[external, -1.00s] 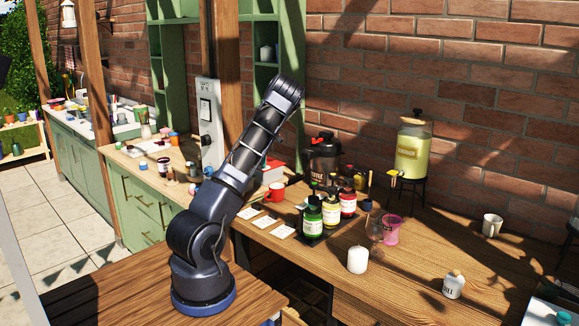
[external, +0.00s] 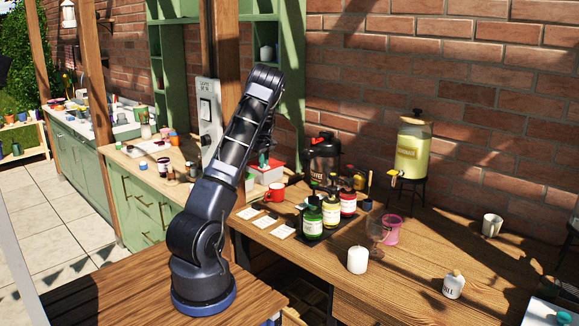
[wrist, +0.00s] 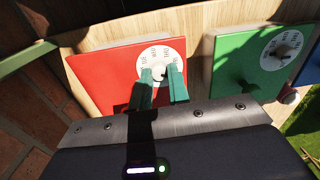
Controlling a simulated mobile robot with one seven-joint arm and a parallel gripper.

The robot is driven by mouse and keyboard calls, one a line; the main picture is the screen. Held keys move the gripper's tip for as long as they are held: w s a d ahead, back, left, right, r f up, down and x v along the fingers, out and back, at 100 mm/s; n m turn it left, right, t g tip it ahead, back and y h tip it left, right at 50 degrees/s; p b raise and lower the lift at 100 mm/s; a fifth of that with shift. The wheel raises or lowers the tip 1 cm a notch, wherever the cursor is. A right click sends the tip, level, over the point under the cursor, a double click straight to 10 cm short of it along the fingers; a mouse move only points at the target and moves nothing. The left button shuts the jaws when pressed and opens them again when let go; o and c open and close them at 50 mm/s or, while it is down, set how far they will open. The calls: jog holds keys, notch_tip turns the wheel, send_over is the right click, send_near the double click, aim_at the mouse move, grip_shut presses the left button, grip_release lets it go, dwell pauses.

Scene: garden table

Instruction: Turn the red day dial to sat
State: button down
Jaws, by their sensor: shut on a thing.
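The red day dial shows in the wrist view as a red panel (wrist: 100,82) with a round white face (wrist: 150,50). Small dark lettering runs around the face, too small to read surely. My gripper (wrist: 160,71) has its teal fingers on either side of the small knob at the middle of the face, shut on it. The fingers hide much of the knob and the lower face, so I cannot tell which day it points to. In the external view my gripper (external: 264,160) is at the far end of my arm, low beside the wooden post, largely hidden.
A green panel (wrist: 235,73) with a similar white dial (wrist: 281,50) stands close on the right in the wrist view. A red mug (external: 275,193), several bottles (external: 331,209) and a dark jar (external: 322,158) stand near my gripper.

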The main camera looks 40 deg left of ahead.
dwell(0.5)
jog(key=c, duration=1.3)
grip_release()
notch_tip(320, 180, up, 11)
jog(key=shift+w+f, duration=0.15)
